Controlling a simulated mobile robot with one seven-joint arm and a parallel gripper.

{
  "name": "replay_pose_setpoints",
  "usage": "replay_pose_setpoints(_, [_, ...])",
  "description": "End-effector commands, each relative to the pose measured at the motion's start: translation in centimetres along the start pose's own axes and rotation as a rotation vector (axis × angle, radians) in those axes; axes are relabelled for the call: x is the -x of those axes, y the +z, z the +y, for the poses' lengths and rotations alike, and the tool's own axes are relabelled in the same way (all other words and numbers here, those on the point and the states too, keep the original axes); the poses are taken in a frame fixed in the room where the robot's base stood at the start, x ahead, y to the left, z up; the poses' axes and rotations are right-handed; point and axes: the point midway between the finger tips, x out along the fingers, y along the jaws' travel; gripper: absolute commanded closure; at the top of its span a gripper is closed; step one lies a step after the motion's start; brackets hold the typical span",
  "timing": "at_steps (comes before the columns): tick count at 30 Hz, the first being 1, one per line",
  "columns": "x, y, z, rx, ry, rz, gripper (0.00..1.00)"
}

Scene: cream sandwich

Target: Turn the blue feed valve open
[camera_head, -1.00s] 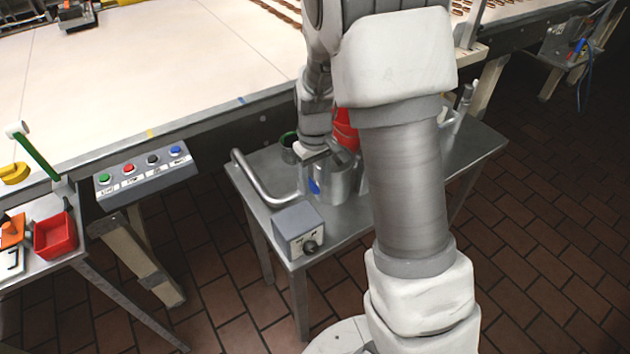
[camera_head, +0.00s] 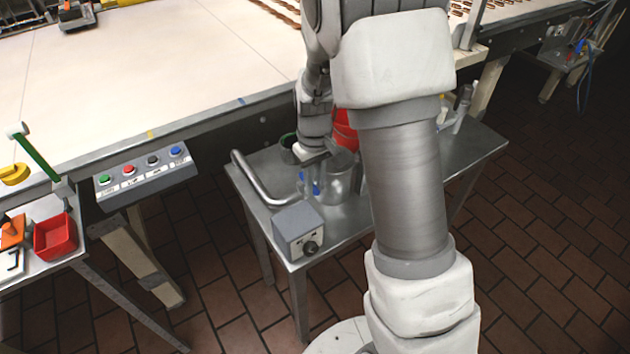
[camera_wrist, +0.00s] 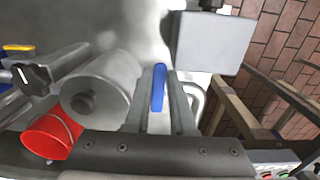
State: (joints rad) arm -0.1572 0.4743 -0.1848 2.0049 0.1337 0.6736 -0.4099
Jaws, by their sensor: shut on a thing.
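The blue feed valve handle (camera_wrist: 159,88) is a narrow upright-looking blue bar in the wrist view. My gripper (camera_wrist: 158,100) has its two grey fingers on either side of it and is shut on it. In the head view small blue patches of the handle (camera_head: 316,189) show below my gripper (camera_head: 309,168), beside a metal canister on the small steel table. My fingers and wrist hide part of the handle there. The valve body cannot be made out clearly.
The metal canister (camera_wrist: 103,88) stands close beside the fingers, with a red container (camera_wrist: 52,134) next to it. A grey box with a knob (camera_head: 298,230) and a bent pipe (camera_head: 262,180) are on the steel table (camera_head: 478,152). A conveyor (camera_head: 150,60) runs behind.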

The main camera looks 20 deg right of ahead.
Motion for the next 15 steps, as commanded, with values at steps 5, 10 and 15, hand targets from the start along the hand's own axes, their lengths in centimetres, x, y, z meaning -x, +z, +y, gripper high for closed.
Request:
replay_pose_setpoints(5, [0.1,-0.1,-0.4,-0.065,0.000,0.001,1.00])
replay_pose_setpoints(10, [0.1,-0.2,-1.1,-0.182,-0.001,0.002,1.00])
replay_pose_setpoints(15, [0.2,-0.4,-1.8,-0.337,0.000,0.002,1.00])
